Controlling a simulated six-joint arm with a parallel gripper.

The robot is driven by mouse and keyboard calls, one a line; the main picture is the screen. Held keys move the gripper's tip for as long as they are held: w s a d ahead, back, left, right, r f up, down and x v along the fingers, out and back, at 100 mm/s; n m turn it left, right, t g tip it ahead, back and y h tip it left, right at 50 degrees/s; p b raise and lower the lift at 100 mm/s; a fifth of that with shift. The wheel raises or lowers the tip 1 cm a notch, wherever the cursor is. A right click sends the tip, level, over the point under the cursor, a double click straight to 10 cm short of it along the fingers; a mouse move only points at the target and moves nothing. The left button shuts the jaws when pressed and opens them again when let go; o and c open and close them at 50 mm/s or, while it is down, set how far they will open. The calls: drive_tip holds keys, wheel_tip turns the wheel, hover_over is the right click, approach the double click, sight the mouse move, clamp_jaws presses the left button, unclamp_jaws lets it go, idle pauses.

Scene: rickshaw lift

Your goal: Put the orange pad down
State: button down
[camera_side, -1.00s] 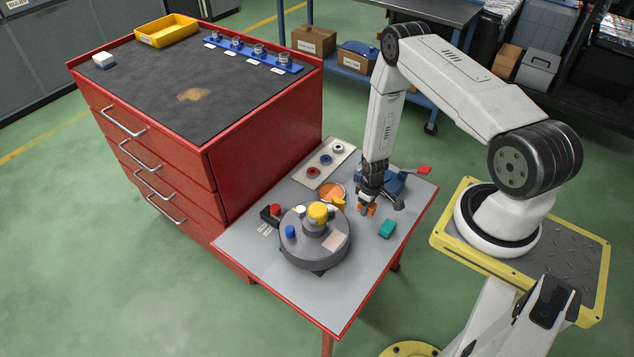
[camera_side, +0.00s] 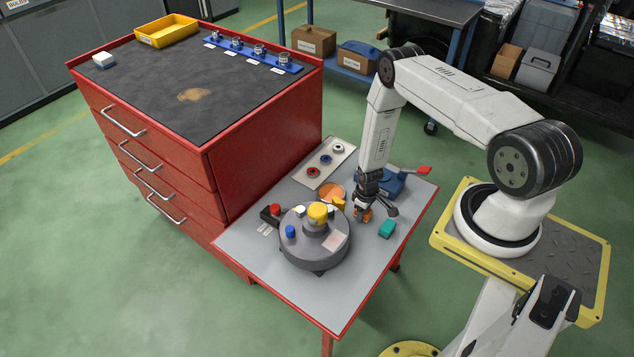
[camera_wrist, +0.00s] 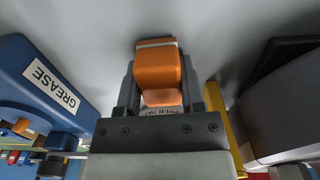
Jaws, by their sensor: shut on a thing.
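The orange pad (camera_wrist: 158,72) sits between the fingers of my gripper (camera_wrist: 158,95) in the wrist view, which are shut on it. In the side view the gripper (camera_side: 364,212) points down at the grey table top (camera_side: 345,290), with the orange pad (camera_side: 366,215) small at its tip. The pad is at or just above the table top; I cannot tell whether it touches. A teal block (camera_side: 387,229) lies to the right of the gripper, apart from it.
A round grey fixture (camera_side: 315,250) with a yellow knob stands left of the gripper. A blue grease box (camera_wrist: 45,85) is close by, behind the gripper in the side view. The table's front is clear.

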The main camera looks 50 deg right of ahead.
drive_tip(key=shift+f, duration=0.15)
drive_tip(key=shift+c, duration=1)
unclamp_jaws()
wheel_tip(320, 180, up, 12)
idle(0.4)
drive_tip(key=shift+r, duration=0.2)
idle(0.4)
